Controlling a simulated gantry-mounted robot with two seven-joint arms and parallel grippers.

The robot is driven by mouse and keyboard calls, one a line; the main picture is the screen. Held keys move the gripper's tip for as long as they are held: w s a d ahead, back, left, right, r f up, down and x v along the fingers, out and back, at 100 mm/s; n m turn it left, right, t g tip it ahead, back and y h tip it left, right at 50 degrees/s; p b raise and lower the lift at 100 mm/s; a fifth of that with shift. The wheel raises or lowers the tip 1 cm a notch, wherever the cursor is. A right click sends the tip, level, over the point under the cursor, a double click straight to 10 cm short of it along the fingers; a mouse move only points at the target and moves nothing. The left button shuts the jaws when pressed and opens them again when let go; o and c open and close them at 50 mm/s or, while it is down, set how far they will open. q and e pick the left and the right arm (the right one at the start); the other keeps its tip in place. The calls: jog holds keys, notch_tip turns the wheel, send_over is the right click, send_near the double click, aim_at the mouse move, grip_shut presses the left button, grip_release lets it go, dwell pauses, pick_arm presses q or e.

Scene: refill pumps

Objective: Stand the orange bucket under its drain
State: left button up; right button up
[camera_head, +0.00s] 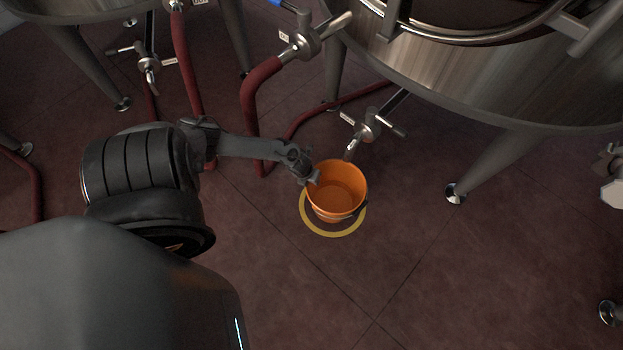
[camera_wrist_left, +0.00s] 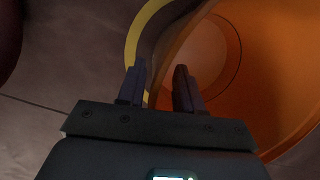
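The orange bucket (camera_head: 338,178) is upright in the head view, at the yellow floor ring (camera_head: 333,234), just below the drain valve (camera_head: 366,127) and its spout (camera_head: 351,151). I cannot tell whether its base touches the floor. My left gripper (camera_head: 310,177) is at the bucket's left rim. In the left wrist view the bucket (camera_wrist_left: 275,70) fills the right side. The left gripper's fingers (camera_wrist_left: 158,88) straddle the bucket wall, one outside and one inside, with a visible gap between them. My right gripper is not in view.
A large steel tank (camera_head: 480,75) stands above on legs, with one foot (camera_head: 455,194) right of the bucket. Red hoses (camera_head: 250,110) run behind and left of it. The floor (camera_head: 400,270) in front and to the right is clear.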

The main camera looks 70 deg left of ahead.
pick_arm(q)
jog(key=shift+r, duration=0.1)
jog(key=shift+r, duration=0.2)
jog(key=p+v, duration=0.9)
jog(key=v, duration=0.2)
jog(key=w+d+r+n, duration=0.1)
jog(key=d+r+n, duration=0.3)
jog(key=d, duration=0.4)
jog(key=w+d+r+n+t, duration=0.1)
jog(key=d+r+n, duration=0.3)
jog(key=d, duration=0.5)
jog(key=w+d+r+n, duration=0.1)
jog(key=d+r+n, duration=0.3)
jog(key=d, duration=0.4)
jog(key=s+d+r+n, duration=0.1)
jog(key=s+r+n, duration=0.1)
jog(key=r+n, duration=0.4)
jog(key=s+d+r+n+h, duration=0.1)
jog(key=s+d+r+n, duration=0.1)
jog(key=r+n, duration=0.4)
notch_tip(320, 180, up, 4)
jog(key=shift+d+f, duration=0.15)
jog(key=shift+d, duration=0.05)
